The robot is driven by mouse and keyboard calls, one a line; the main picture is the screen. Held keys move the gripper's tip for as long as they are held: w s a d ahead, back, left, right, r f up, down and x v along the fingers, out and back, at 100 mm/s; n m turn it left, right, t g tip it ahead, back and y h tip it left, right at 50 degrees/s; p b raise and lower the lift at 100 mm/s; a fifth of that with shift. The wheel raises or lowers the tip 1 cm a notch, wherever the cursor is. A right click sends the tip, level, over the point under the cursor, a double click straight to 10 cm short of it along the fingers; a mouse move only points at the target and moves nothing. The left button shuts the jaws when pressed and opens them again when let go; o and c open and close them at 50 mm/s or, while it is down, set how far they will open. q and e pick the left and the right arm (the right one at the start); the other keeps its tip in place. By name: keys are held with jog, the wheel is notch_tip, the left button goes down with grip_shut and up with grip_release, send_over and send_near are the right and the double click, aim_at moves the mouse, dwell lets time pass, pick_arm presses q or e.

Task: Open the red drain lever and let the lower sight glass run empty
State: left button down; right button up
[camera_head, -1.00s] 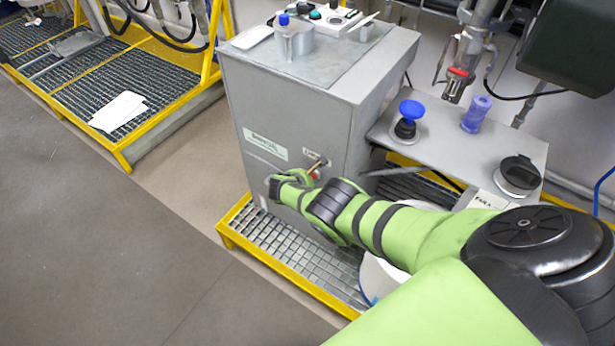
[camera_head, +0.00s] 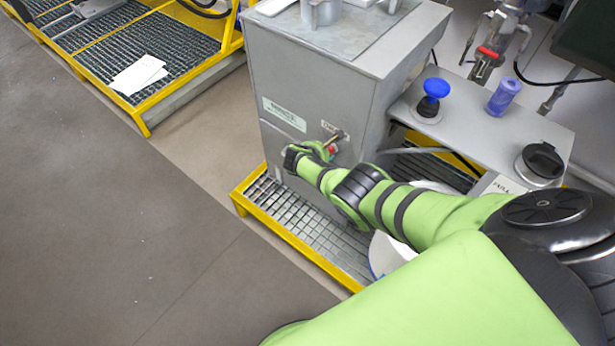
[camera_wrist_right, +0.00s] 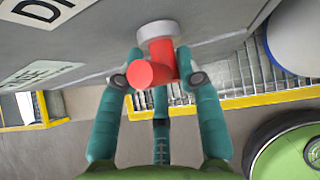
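The red drain lever (camera_wrist_right: 158,58) shows in the right wrist view on a grey round mount, its red end pointing toward the camera. A small red part of it (camera_head: 332,149) shows in the head view, low on the grey cabinet's front. My right gripper (camera_wrist_right: 159,52) has its teal fingers on both sides of the lever, with the tips very close to it. Whether they press on it cannot be told. In the head view the right gripper (camera_head: 309,153) is at the cabinet front. I cannot make out the lower sight glass. My left gripper is out of view.
The grey cabinet (camera_head: 300,90) stands on a yellow-edged grating (camera_head: 318,226). A shelf to its right holds a blue knob (camera_head: 436,88), a translucent blue cylinder (camera_head: 503,97) and a black-capped round fitting (camera_head: 541,160). A white drum (camera_head: 388,256) is below my arm. Floor at left is clear.

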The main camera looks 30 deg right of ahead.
jog(key=s+a, duration=0.7)
jog(key=a, duration=0.3)
jog(key=shift+a+r, duration=0.15)
jog(key=shift+r, duration=0.1)
